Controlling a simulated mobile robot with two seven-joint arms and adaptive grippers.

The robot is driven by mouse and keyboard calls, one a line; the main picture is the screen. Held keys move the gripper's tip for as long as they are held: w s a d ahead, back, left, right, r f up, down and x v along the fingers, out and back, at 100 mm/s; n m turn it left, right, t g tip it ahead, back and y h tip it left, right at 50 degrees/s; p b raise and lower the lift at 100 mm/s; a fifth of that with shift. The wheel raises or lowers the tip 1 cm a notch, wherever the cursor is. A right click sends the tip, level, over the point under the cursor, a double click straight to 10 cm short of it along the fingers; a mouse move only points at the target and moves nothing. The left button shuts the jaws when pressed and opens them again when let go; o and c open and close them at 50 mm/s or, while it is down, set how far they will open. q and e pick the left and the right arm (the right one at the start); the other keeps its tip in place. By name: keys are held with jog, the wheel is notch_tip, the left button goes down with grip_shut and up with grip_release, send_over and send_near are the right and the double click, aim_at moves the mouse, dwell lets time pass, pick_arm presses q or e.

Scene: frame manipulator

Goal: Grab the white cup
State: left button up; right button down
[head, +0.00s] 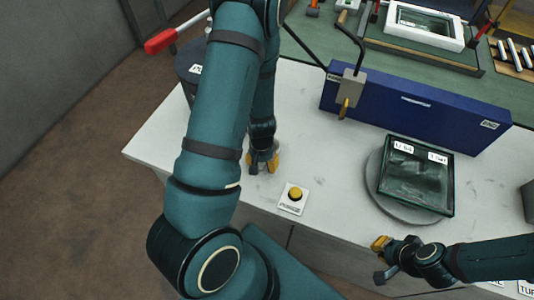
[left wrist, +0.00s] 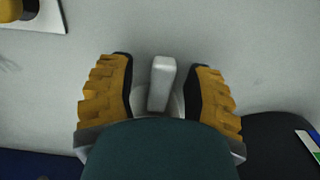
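My left gripper (head: 262,162) points down at the white worktop, left of the button. In the left wrist view its two orange fingers (left wrist: 160,95) are apart. A pale bar-like piece with a rounded part under it, seemingly the white cup (left wrist: 161,82), stands between them. Gaps show between this piece and both black finger pads. The rest of it is hidden by the gripper body, and I cannot make out the cup in the head view. My right gripper (head: 381,259) is at the worktop's front edge, its fingers apart and with nothing visible between them.
A yellow button on a white plate (head: 293,199) is right of my left gripper. A dark glass-like box (head: 417,177) rests on a round grey base (head: 374,187). A blue box (head: 410,103) with a hook-shaped fixture (head: 347,90) stands behind. The worktop between is clear.

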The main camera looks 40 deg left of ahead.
pick_arm(q)
grip_shut()
jog(key=shift+r, duration=0.1)
